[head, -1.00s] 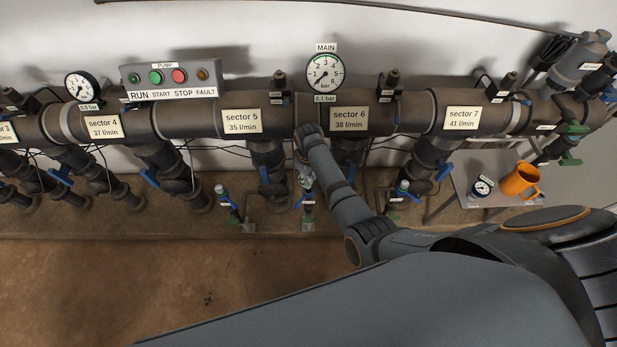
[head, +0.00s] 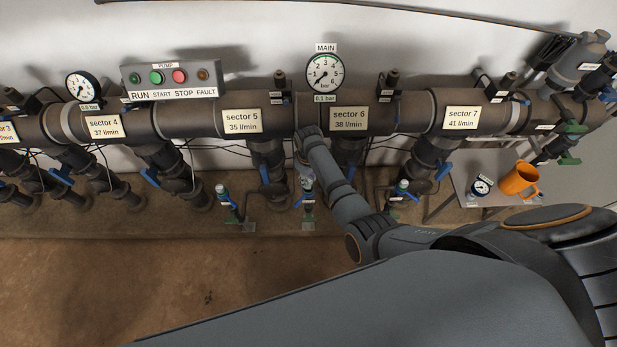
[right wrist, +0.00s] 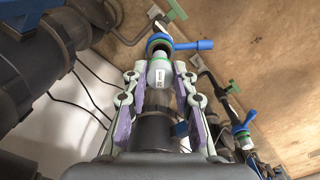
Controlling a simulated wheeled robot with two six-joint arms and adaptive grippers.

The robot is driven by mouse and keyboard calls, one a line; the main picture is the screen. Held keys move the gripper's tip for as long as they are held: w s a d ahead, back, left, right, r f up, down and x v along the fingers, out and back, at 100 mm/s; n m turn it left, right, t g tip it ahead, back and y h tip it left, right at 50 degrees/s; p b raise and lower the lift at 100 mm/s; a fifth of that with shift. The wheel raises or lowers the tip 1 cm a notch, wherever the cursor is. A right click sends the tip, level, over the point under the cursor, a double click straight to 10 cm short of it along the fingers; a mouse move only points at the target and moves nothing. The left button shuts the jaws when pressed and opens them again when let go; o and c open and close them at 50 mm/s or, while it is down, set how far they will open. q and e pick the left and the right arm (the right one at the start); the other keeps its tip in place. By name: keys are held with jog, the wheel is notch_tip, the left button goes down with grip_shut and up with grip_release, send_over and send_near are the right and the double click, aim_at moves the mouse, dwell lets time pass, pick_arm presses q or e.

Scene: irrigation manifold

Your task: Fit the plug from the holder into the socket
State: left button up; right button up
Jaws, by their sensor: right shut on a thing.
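My right gripper (head: 306,180) hangs between the sector 5 and sector 6 branches in the head view, small and partly hidden by my arm. In the right wrist view its fingers (right wrist: 160,76) are shut on a pale grey-white plug (right wrist: 158,72) with a small label. Just beyond the plug is a socket with a blue ring and green collar (right wrist: 160,38), with a blue lever beside it. The plug's end overlaps the socket in this view; I cannot tell whether it is inside or only in front. The holder cannot be made out. My left gripper is not in view.
Similar blue-handled fittings stand left (head: 222,192) and right (head: 402,188) of my gripper. The thick manifold pipe (head: 195,120) runs above, with branch pipes close by. The floor in front is clear.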

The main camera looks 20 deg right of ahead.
jog(key=shift+f, duration=0.15)
dwell(0.3)
jog(key=shift+f, duration=0.45)
dwell(0.3)
dwell(0.4)
jog(key=shift+f, duration=0.6)
jog(key=shift+f+b, duration=0.8)
dwell(0.6)
jog(key=o, duration=1.2)
